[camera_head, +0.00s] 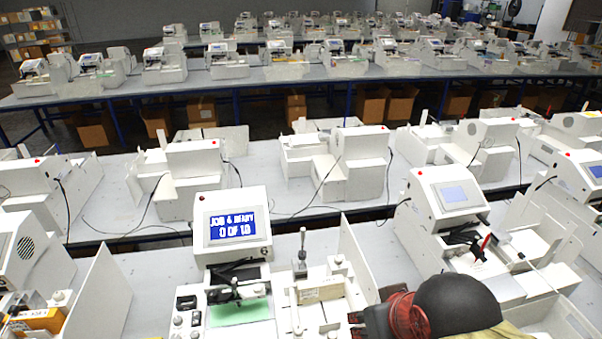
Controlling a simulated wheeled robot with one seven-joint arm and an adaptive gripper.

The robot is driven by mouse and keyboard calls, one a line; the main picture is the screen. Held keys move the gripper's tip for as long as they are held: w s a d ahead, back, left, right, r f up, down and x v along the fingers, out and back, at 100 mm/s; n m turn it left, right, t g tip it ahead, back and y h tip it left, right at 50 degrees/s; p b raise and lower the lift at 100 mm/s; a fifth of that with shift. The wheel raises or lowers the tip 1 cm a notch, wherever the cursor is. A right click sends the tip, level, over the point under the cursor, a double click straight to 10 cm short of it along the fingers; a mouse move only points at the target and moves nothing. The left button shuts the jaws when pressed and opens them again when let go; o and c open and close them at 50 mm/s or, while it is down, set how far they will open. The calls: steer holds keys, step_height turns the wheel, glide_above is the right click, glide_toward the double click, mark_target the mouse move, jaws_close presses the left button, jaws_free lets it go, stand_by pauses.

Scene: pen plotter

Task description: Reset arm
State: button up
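My arm shows at the bottom edge right of centre, with a black rounded part and a red section beside it. The dark end to the left of the red section looks like my gripper (365,321). It is low over the right side of the nearest pen plotter, and its fingers cannot be made out. The nearest pen plotter (231,190) is white, with a blue screen (232,225) reading "JOB 4 READY 0 OF 10". A green sheet (238,312) lies under its dark pen carriage. I see nothing held.
Another plotter with a red pen (484,247) stands to the right. A white machine with orange boxes (36,320) is at the lower left. Upright white panels (101,296) stand between stations. Rows of similar machines on grey tables (300,242) fill the room behind.

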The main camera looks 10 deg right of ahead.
step_height(320, 180, down, 17)
steer(key=b, duration=1.6)
steer(key=shift+r, duration=0.1)
